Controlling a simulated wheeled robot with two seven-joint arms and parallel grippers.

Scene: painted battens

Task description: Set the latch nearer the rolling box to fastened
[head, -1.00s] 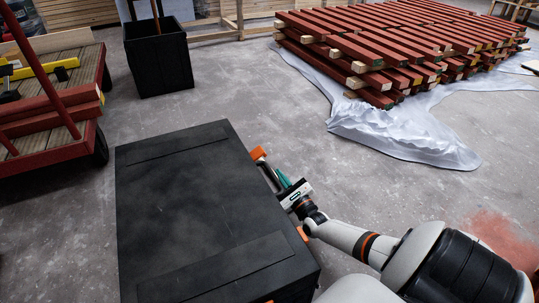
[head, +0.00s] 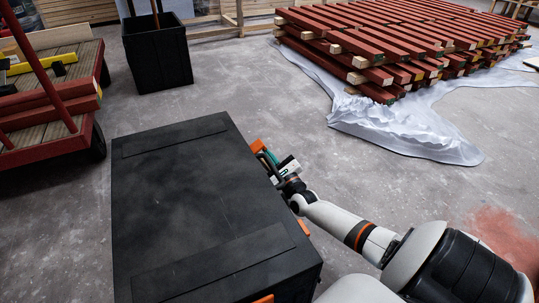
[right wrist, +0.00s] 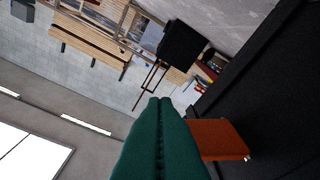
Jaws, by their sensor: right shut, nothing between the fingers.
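A large black chest (head: 190,210) with a flat lid fills the lower middle of the head view. An orange latch (head: 257,145) sits at its far right corner, and shows large beside my fingers in the right wrist view (right wrist: 220,139). I cannot tell whether it is fastened. My right gripper (head: 268,157), with green fingers, is shut and empty, close beside this latch; contact is unclear. It fills the lower middle of the right wrist view (right wrist: 160,105). A black open-topped box (head: 160,58), likely the rolling box, stands behind the chest. My left gripper is out of view.
More orange pieces show on the chest's right side (head: 304,228) and near edge (head: 264,299). A red cart (head: 50,150) with boards stands at left. Red battens (head: 390,50) are stacked on a pale sheet (head: 410,130) at the back right. Concrete floor between is clear.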

